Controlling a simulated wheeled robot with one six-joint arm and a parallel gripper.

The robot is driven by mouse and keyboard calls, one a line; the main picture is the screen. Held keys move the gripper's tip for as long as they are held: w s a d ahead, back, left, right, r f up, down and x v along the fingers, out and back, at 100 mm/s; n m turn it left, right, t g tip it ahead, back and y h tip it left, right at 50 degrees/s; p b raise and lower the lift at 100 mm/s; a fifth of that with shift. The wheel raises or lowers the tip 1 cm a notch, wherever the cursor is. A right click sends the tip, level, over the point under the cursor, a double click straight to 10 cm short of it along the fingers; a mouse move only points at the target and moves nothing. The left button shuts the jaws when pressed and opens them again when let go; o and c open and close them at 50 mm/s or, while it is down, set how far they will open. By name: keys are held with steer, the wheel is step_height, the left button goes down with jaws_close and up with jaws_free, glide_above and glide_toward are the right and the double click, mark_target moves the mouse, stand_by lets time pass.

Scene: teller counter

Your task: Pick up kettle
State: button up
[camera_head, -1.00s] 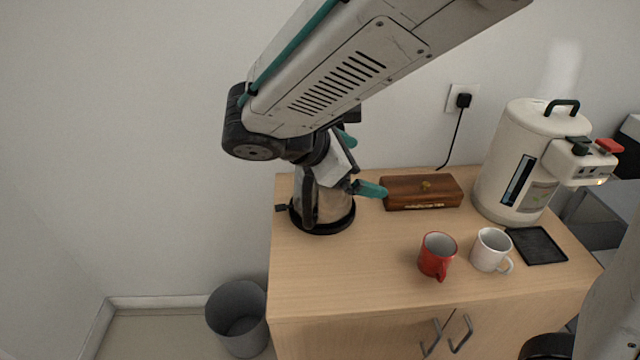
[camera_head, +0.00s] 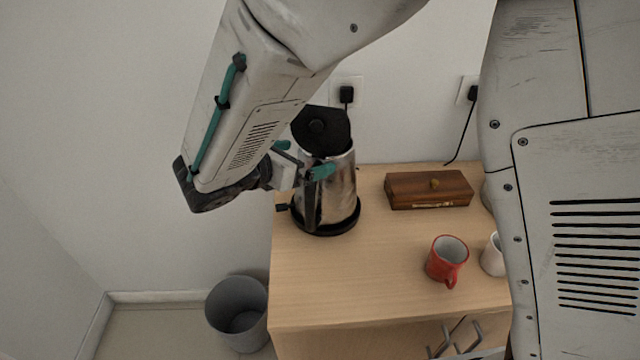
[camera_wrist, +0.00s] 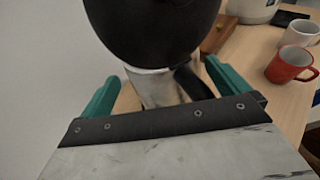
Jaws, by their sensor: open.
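The kettle (camera_head: 341,190) is a steel jug with a black top (camera_head: 322,128), standing upright on its round black base (camera_head: 335,230) at the counter's left end. Its dark handle (camera_head: 311,206) is on the side facing my gripper. My gripper (camera_head: 301,159) is open at the kettle's upper part, one teal finger in front and the other towards the back. In the wrist view the kettle's black top (camera_wrist: 150,30) fills the upper middle. The dark handle (camera_wrist: 190,84) shows between my two teal fingers there, nearer the right one. I cannot tell whether either finger touches it.
A wooden box (camera_head: 428,190) lies right of the kettle. A red mug (camera_head: 447,262) and a partly hidden white mug (camera_head: 493,257) stand nearer the front. A grey bin (camera_head: 238,312) is on the floor at left. The wall is close behind; the counter's middle (camera_head: 385,270) is clear.

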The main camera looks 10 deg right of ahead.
steer(key=x, duration=0.2)
steer(key=shift+w+d+f, duration=0.1)
steer(key=shift+w+d, duration=0.05)
steer(key=c, duration=1.7)
